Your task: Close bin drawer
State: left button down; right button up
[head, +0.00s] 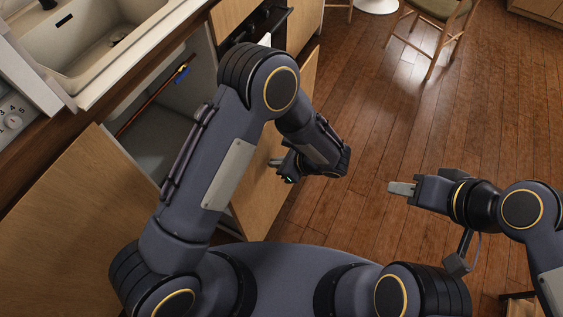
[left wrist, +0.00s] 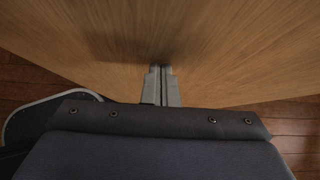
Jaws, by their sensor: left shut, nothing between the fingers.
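A light wooden front panel (head: 262,205), which looks like the bin drawer's front, stands out from the counter. My left arm covers much of it, and no bin shows. My left gripper (head: 274,163) is at this panel, shut and empty. In the left wrist view, the closed fingers (left wrist: 161,72) point at a broad wooden panel (left wrist: 220,45), with the tips at or very near its surface; I cannot tell if they touch. My right gripper (head: 401,188) is over the floor at the right, away from the cabinets; its finger gap cannot be made out.
The cabinet space (head: 160,140) under the sink (head: 85,40) is open, with a pipe inside. Another wooden panel (head: 70,215) stands at the lower left. An oven (head: 262,22) is further along the counter. A chair (head: 440,25) stands at the back; the wooden floor (head: 350,110) between is clear.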

pick_arm(q)
jog(key=shift+a, duration=0.1)
